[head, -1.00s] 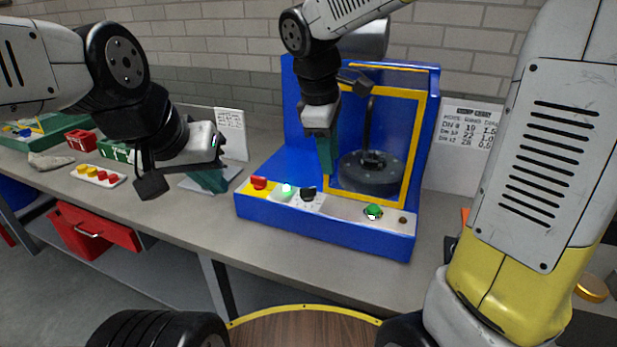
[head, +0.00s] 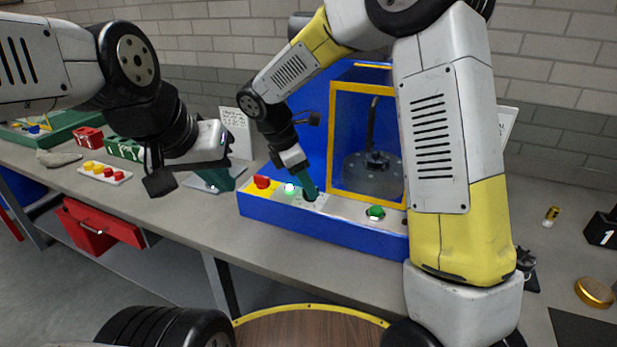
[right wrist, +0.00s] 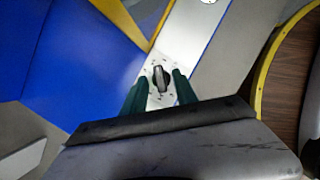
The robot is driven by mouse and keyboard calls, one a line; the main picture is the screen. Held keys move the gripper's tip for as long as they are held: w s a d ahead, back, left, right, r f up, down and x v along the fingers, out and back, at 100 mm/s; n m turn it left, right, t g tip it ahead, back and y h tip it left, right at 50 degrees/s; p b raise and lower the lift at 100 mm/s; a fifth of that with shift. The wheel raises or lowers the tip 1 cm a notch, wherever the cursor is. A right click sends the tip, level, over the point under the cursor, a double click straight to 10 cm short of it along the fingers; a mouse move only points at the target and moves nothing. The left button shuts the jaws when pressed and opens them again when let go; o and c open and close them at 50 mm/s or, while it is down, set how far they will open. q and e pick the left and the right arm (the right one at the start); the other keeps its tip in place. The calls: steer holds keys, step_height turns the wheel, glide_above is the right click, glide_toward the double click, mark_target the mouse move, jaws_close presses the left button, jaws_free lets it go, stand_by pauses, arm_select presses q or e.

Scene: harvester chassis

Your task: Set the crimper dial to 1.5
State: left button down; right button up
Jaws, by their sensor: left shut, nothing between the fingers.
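The blue crimper (head: 330,226) stands on the bench, with a control strip along its front. Its black dial (right wrist: 160,78) sits on a white plate with small marks in the right wrist view; the marks are too small to read. The dial's knob is between the tips of my right gripper (right wrist: 160,82), whose green fingers stand apart on either side; contact is not clear. In the head view my right gripper (head: 310,192) points down at the strip and hides the dial. My left gripper (head: 228,180) is shut and empty, left of the crimper.
On the strip are a red button (head: 262,182), a lit button (head: 290,188) and a green button (head: 376,212). A yellow frame surrounds the crimper's opening. A tray of red and yellow pieces (head: 104,172) lies left. A card (head: 237,130) stands behind my left gripper.

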steer(key=shift+d+f, duration=0.15)
steer(key=shift+f, duration=0.2)
jaws_close()
steer(key=shift+m, duration=0.3)
steer(key=m+g, duration=0.2)
steer(key=m, duration=0.3)
steer(key=shift+w, duration=0.2)
steer(key=m+g, duration=0.1)
steer(key=m, duration=0.1)
steer(key=m+g, duration=0.1)
steer(key=m, duration=0.2)
steer(key=shift+w+y, duration=0.1)
steer(key=shift+y, duration=0.2)
steer(key=shift+m, duration=0.3)
